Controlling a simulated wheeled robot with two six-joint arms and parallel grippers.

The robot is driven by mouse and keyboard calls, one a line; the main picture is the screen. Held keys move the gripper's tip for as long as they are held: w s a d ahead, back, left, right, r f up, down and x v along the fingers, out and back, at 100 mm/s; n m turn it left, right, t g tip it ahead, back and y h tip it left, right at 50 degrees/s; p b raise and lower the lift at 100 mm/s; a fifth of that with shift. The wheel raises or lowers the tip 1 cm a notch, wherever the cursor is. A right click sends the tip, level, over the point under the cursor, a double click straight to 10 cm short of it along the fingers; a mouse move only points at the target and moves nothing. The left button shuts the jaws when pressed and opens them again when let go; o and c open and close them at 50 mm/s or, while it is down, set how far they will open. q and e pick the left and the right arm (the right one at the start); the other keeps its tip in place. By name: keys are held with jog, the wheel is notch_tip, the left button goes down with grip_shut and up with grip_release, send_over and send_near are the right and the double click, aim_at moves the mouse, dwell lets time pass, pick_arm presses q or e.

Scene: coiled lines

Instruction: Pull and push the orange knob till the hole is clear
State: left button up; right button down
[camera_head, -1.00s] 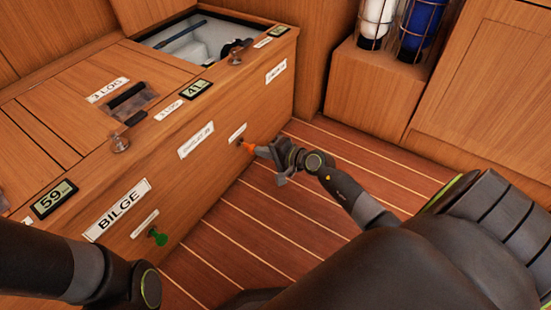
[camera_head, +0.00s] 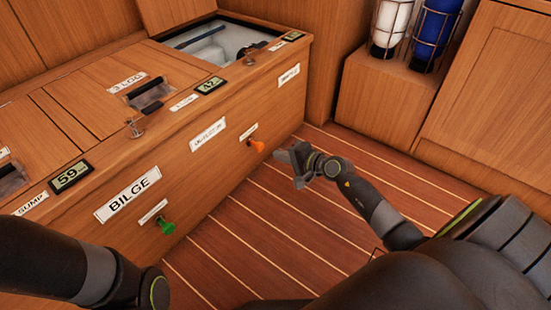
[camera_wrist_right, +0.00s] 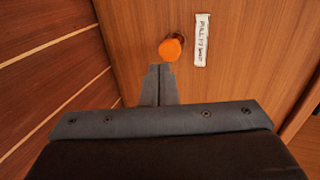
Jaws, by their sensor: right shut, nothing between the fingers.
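The orange knob (camera_head: 257,146) sticks out of the front of the wooden locker, under a small white label. It also shows in the right wrist view (camera_wrist_right: 171,48), beside a label and just beyond the fingertips. My right gripper (camera_head: 281,157) is shut and empty, a short way right of the knob and apart from it. Its closed fingers (camera_wrist_right: 158,82) point toward the panel in the wrist view. An open compartment (camera_head: 218,48) at the locker's far end holds a dark object; I cannot make out a hole in it. My left arm enters at left, its gripper out of frame.
A green knob (camera_head: 167,226) sits lower on the same front, near the BILGE label (camera_head: 128,194). Digital displays read 59 (camera_head: 71,176) and 42 (camera_head: 211,85). Caged white and blue cylinders (camera_head: 433,30) stand on a wooden box. The striped floor (camera_head: 265,225) is clear.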

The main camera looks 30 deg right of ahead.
jog(key=p+v, duration=0.3)
jog(key=v, duration=0.6)
jog(key=shift+w+d, duration=0.1)
jog(key=shift+w, duration=0.05)
